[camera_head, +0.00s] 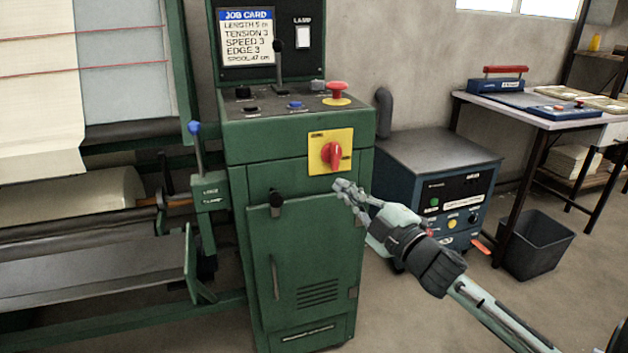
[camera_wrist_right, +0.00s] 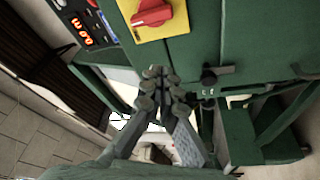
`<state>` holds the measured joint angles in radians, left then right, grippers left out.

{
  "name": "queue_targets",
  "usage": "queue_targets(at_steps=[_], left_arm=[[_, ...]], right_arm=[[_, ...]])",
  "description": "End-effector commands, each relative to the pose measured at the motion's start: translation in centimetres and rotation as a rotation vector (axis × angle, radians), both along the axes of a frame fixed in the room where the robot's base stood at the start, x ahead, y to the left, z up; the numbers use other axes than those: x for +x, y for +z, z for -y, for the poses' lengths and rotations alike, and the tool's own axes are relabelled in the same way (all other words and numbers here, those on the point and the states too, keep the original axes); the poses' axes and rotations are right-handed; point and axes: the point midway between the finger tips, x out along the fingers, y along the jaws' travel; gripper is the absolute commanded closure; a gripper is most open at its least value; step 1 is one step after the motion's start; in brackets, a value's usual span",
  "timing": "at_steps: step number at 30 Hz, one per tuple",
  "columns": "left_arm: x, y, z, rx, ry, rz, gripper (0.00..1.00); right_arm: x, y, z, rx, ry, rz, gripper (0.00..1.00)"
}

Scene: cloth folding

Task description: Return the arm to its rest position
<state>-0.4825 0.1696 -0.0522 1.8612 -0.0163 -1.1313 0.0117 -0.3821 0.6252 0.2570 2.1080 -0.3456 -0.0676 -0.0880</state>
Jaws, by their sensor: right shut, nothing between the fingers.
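My right gripper (camera_head: 347,190) is in front of the green cabinet (camera_head: 305,235), just below the yellow plate with the red rotary switch (camera_head: 332,154). Its fingers are shut with nothing between them. In the right wrist view the shut fingertips (camera_wrist_right: 158,75) show below the red rotary switch (camera_wrist_right: 152,12). My right arm (camera_head: 480,300) reaches in from the lower right. I cannot tell whether the fingertips touch the cabinet. My left gripper is in neither view.
A red mushroom button (camera_head: 337,90) and levers stand on the cabinet top. A roller machine (camera_head: 80,270) is at the left. A blue unit (camera_head: 440,170), a workbench (camera_head: 535,112) and a dark bin (camera_head: 537,245) are at the right. Open floor (camera_head: 410,315) shows in front.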

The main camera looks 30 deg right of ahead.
Motion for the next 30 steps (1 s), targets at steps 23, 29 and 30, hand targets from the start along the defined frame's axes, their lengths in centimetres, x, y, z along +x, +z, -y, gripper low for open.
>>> queue_targets(at_steps=[23,29,30], left_arm=[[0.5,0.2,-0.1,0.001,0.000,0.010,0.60],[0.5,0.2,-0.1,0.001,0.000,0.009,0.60],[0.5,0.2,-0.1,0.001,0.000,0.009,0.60]], right_arm=[[-9.8,-32.2,-0.8,0.573,-0.498,-0.792,1.00],[-17.8,-41.1,-6.7,0.713,-0.636,-1.120,1.00],[-19.1,-42.1,-7.8,0.730,-0.653,-1.172,1.00]])
